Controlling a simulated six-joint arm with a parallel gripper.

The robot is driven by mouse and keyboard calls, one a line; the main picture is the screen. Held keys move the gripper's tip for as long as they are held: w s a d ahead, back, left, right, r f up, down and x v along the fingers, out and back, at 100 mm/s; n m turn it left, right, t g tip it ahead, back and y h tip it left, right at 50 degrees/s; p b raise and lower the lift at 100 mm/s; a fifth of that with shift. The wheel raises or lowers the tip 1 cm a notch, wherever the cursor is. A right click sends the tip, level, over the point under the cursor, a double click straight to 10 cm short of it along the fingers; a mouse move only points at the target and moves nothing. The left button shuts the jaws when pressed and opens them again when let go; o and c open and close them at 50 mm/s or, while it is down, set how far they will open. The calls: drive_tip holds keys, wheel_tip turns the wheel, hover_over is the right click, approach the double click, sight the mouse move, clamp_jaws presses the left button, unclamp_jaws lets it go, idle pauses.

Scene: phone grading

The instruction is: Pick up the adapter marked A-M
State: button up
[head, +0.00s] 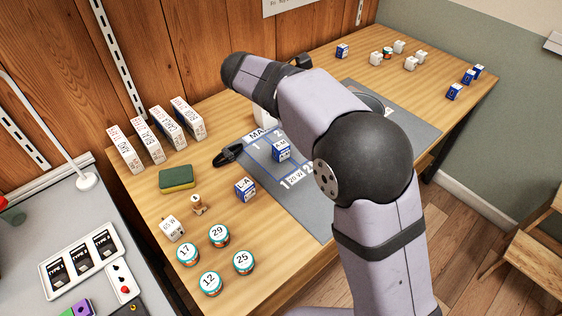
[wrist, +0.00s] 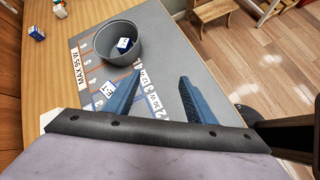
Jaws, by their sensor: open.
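The adapter marked A-M (head: 281,150) is a small blue and white block standing on the gridded part of the grey mat (head: 318,218) in the head view. In the wrist view a blue and white block (wrist: 106,89) sits on the grid beside my left finger; its mark is hard to read, but it looks like the same adapter. My gripper (wrist: 160,76) is open, with nothing between its blue fingers. In the head view my arm hides the gripper.
A grey bowl (wrist: 106,50) on the mat holds a blue and white block (wrist: 124,44). An L-A adapter (head: 245,189) stands left of the mat. Several numbered tins (head: 219,236), a sponge (head: 177,177) and a black object (head: 229,154) lie nearby. More blocks stand at the far end.

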drive_tip(key=w+a+n+t+h+b, duration=0.1)
drive_tip(key=w+a+n+t+b, duration=0.2)
drive_tip(key=a, duration=0.4)
drive_tip(key=n+t+h+b, duration=0.1)
drive_tip(key=n+t, duration=0.1)
drive_tip(key=n, duration=0.2)
hover_over(277, 145)
drive_tip(key=s+a, duration=0.2)
drive_tip(key=shift+m, duration=0.3)
drive_tip(key=f, duration=1.3)
drive_tip(key=shift+w+d, duration=0.25)
drive_tip(key=shift+f+g, duration=0.3)
drive_tip(key=shift+f, duration=0.05)
drive_tip(key=shift+p+x, duration=0.4)
drive_tip(key=shift+x, duration=3.25)
drive_tip(key=shift+s+d, duration=0.15)
drive_tip(key=c, duration=1.1)
